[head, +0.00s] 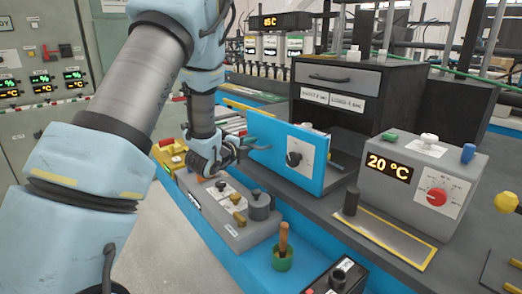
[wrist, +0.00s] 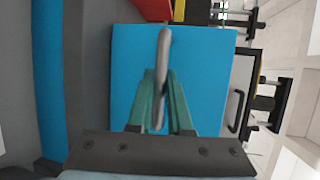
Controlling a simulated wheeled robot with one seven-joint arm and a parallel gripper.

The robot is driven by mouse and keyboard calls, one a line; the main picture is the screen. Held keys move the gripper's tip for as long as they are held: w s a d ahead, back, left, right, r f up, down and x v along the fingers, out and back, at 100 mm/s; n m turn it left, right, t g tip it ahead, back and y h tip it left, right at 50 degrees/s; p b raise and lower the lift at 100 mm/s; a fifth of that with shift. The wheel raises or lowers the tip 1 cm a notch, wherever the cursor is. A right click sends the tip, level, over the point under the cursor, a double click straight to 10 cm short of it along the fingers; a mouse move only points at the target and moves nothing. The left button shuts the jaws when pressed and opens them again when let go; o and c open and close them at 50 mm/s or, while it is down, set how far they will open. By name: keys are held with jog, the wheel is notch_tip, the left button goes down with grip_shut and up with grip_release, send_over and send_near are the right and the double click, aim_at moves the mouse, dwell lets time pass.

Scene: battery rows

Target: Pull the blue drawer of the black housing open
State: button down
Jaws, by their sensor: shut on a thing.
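The black housing (head: 415,95) stands on the dark bench, with a grey upper drawer (head: 335,78) shut in it. Below, the blue drawer front (head: 318,180) stands out in front of the housing, with a dark space behind its right edge. It carries a white dial panel (head: 301,157) and a grey handle (head: 262,145). In the wrist view the blue front (wrist: 205,80) fills the middle, with the handle (wrist: 162,60) rising between the green fingers. My gripper (wrist: 163,100) is shut on this handle; in the head view the gripper (head: 240,146) is at the front's left side.
A grey box with a 20 °C display (head: 438,180) and a tray with a yellow edge (head: 385,235) are right of the drawer. A grey box with knobs (head: 230,230) lies below and in front of it. A wooden handle in a green cup (head: 282,262) stands nearby.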

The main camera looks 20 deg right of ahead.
jog(key=s+a+b, duration=0.2)
jog(key=a, duration=0.4)
jog(key=shift+a, duration=0.15)
jog(key=c, duration=0.8)
grip_release()
jog(key=shift+w, duration=0.1)
jog(key=shift+c, duration=0.2)
jog(key=b+v, duration=0.9)
jog(key=v, duration=0.1)
jog(key=shift+s+a+b, duration=0.25)
jog(key=shift+b, duration=0.05)
